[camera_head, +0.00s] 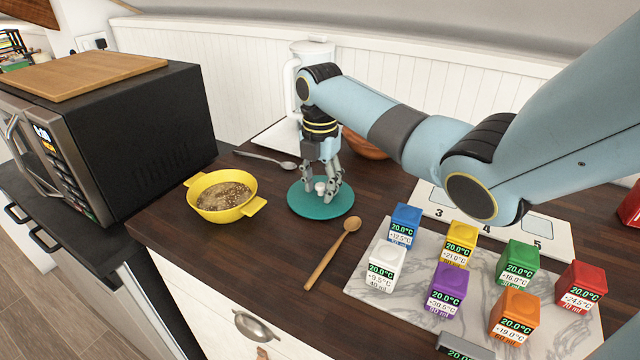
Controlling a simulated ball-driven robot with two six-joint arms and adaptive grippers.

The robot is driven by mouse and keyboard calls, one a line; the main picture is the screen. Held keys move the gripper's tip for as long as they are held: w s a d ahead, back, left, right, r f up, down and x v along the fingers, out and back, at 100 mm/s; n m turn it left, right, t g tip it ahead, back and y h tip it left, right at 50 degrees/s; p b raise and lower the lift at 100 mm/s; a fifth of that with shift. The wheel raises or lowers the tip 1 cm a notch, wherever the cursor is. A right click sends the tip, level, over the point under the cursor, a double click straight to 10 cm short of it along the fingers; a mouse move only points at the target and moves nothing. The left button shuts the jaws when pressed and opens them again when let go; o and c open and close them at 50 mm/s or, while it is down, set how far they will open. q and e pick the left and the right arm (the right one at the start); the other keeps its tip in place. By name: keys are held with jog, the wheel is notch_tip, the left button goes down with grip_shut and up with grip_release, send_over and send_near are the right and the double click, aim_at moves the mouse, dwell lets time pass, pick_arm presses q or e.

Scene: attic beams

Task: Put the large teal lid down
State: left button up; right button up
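The large teal lid (305,206) is a flat round disc with a pale knob (320,187). It lies level at the dark wooden counter, right of the yellow bowl; I cannot tell whether its underside touches the wood. My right gripper (320,188) points straight down over the middle of the lid, with its fingers closed around the knob. The fingers hide part of the knob and the lid's far side. My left gripper is not in view.
A yellow two-handled bowl (222,211) of grainy food, a wooden spoon (332,253) and a metal spoon (266,159) lie near the lid. A black microwave (160,140) stands left. Several coloured cubes stand on a marble board (408,285) at the right. A white jug (291,80) is behind.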

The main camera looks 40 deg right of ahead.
aim_at(320, 185)
jog(key=shift+r, duration=0.1)
notch_tip(320, 185, up, 12)
jog(key=b, duration=0.1)
dwell(0.8)
